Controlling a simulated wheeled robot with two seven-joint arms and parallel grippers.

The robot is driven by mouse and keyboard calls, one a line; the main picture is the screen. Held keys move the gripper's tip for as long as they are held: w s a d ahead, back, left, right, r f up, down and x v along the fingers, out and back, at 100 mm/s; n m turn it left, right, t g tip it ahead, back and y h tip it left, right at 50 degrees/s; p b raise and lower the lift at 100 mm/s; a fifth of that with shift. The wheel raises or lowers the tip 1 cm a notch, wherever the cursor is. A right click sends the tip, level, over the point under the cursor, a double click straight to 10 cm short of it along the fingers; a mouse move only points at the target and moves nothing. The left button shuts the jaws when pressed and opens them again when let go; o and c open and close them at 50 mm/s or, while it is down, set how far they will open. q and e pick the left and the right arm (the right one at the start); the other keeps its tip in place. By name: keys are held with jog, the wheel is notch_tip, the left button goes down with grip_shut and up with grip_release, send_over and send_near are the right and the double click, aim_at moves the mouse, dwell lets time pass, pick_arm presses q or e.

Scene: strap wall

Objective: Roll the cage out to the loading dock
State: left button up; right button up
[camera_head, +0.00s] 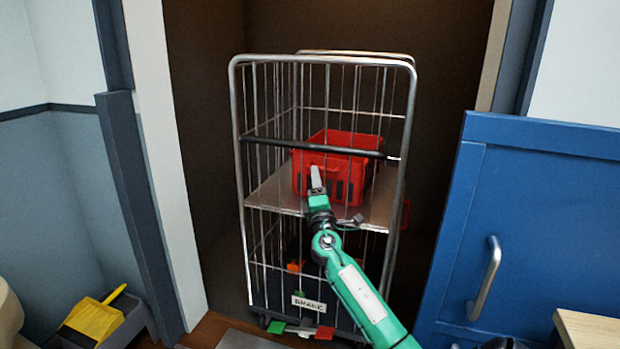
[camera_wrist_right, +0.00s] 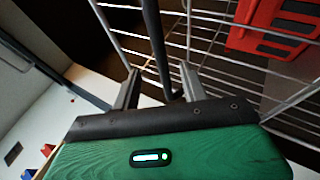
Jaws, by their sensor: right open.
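The wire roll cage (camera_head: 238,110) stands upright in a dark recess, with a black horizontal handle bar (camera_head: 270,144) across its front. A red crate (camera_head: 330,180) sits on its shelf (camera_head: 270,190). A "BRAKE" label (camera_head: 308,302) hangs low on the front, above a green pedal (camera_head: 277,327) and a red pedal (camera_head: 325,333). My right gripper (camera_head: 316,177) is at the cage front, just below the bar in the head view. In the right wrist view its open fingers (camera_wrist_right: 158,75) lie either side of the bar (camera_wrist_right: 154,40); contact is unclear. My left gripper is out of view.
A blue door (camera_head: 540,220) with a metal handle (camera_head: 486,278) stands at the right. A yellow dustpan (camera_head: 92,318) lies in a grey bin at the lower left. Pale door posts (camera_head: 165,150) flank the recess. A wooden surface (camera_head: 590,332) shows at the lower right.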

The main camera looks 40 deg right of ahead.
aim_at(306, 148)
jog(key=x, duration=0.4)
jog(key=a+x, duration=0.1)
jog(key=x, duration=0.4)
jog(key=w+x, duration=0.1)
jog(key=x, duration=0.4)
jog(key=shift+w+a+r, duration=0.15)
jog(key=shift+w+r, duration=0.05)
jog(key=shift+w, duration=0.05)
grip_shut()
